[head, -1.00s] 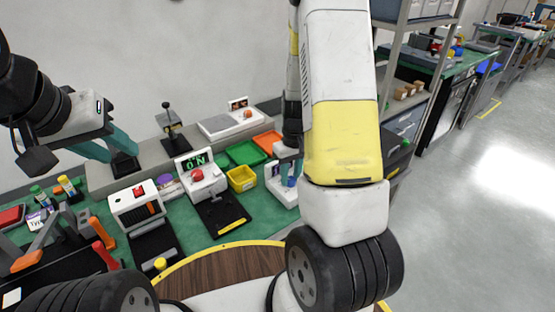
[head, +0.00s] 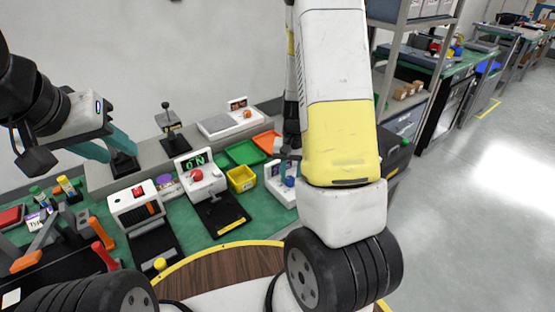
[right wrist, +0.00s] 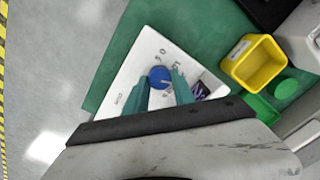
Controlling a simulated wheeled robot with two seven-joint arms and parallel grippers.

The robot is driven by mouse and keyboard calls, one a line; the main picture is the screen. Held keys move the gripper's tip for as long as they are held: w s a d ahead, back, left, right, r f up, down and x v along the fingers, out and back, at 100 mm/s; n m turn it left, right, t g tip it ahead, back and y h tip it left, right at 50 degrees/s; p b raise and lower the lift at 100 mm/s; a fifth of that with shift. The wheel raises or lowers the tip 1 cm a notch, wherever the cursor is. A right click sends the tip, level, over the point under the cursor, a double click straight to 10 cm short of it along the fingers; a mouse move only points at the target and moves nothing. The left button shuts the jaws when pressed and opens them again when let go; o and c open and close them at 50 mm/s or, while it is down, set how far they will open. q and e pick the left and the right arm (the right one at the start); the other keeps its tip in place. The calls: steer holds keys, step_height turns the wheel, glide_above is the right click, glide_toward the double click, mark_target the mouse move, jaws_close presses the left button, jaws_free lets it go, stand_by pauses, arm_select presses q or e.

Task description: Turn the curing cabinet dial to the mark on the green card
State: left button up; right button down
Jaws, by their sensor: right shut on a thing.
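The curing cabinet dial is a round blue knob (right wrist: 160,77) on a white panel (right wrist: 142,62) with small dark marks around it, too small to read surely. In the right wrist view my right gripper (right wrist: 161,84) has its teal fingers on either side of the knob, shut on it. A dark purple card (right wrist: 201,90) with white marking is beside the knob; I see no clearly green card. In the head view the knob (head: 290,181) shows on the white cabinet (head: 283,192), partly behind my right arm. My left gripper (head: 115,158) is open and empty at the left.
A yellow bin (head: 241,179), a green tray (head: 245,153) and an orange tray (head: 267,141) are near the cabinet. A device with a green "ON" display (head: 194,161) and red knob stands left of the bin. Open floor lies to the right.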

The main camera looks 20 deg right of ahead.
stand_by(0.4)
steer(key=c, duration=1.1)
jaws_free()
steer(key=shift+o, duration=0.2)
steer(key=shift+d+r, duration=0.15)
steer(key=shift+r, duration=3.75)
steer(key=shift+r, duration=0.1)
step_height(320, 180, up, 6)
steer(key=t+y, duration=0.1)
glide_above(291, 179)
steer(key=s+a, duration=0.1)
steer(key=a, duration=0.2)
steer(key=s+a+r+n+t, duration=0.2)
steer(key=s+a+r, duration=0.1)
steer(key=s+r, duration=0.4)
steer(key=s+a+r+n+t, duration=0.3)
steer(key=s+r, duration=0.4)
steer(key=r, duration=0.1)
steer(key=shift+s+a+r+y, duration=0.15)
steer(key=shift+r+y, duration=0.2)
steer(key=shift+y, duration=0.05)
